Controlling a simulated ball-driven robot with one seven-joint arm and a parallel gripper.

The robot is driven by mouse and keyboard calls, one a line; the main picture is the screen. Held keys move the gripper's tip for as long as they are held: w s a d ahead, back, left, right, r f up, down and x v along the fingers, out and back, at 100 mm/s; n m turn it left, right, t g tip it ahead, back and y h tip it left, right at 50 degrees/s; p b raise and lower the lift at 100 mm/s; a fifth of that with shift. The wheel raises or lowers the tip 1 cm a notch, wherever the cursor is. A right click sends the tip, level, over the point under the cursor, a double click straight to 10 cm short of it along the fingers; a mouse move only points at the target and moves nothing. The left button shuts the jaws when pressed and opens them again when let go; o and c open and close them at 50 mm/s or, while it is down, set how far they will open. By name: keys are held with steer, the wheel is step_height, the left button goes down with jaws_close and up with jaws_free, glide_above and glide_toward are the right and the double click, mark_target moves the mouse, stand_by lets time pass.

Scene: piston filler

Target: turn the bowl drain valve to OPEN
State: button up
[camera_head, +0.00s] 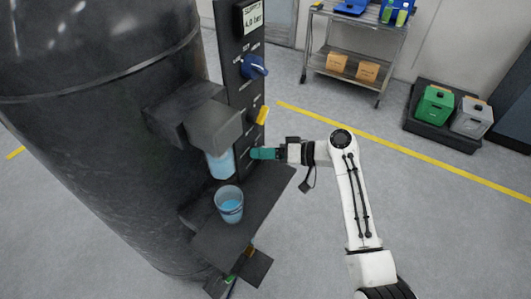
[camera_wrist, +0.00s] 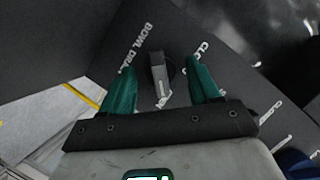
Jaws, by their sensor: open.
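The bowl drain valve (camera_wrist: 158,72) shows in the wrist view as a small grey handle on a dark round base, on the black panel beside the lettering "BOWL DRA...". Its handle stands between my two green fingers, with visible space on both sides. White lettering starting "CLO" is to its right, and a partly covered white label is just below the handle. My gripper (camera_head: 262,153) is open at the lower part of the panel in the head view. The valve is hidden behind it there. I cannot tell how deep the handle sits between the fingertips.
Above my gripper on the panel (camera_head: 243,100) are a yellow handle (camera_head: 262,115) and a blue knob (camera_head: 254,67). A dark nozzle block (camera_head: 208,124) and a cup of blue liquid (camera_head: 229,204) on a shelf are to the left. Open floor lies to the right.

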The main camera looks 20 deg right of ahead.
steer(key=b+v, duration=0.1)
steer(key=v, duration=0.9)
steer(key=shift+s+d+r, duration=0.15)
steer(key=shift+s+d, duration=0.1)
steer(key=shift+s, duration=0.05)
steer(key=s+a+f+g+h, duration=0.2)
steer(key=s+f+g+h, duration=0.1)
steer(key=s+f, duration=0.5)
steer(key=s+a+f+g+h, duration=0.2)
steer(key=s+a+f+h, duration=0.1)
steer(key=s+f, duration=0.5)
steer(key=s+d+g+h, duration=0.1)
steer(key=s+d+h, duration=0.1)
steer(key=s, duration=0.6)
steer(key=s+d+r+m+g+h, duration=0.1)
steer(key=s+h, duration=0.3)
steer(key=s, duration=0.4)
steer(key=shift+s+d+r+g, duration=0.25)
steer(key=shift+s+d+g, duration=0.1)
steer(key=shift+d+g, duration=0.15)
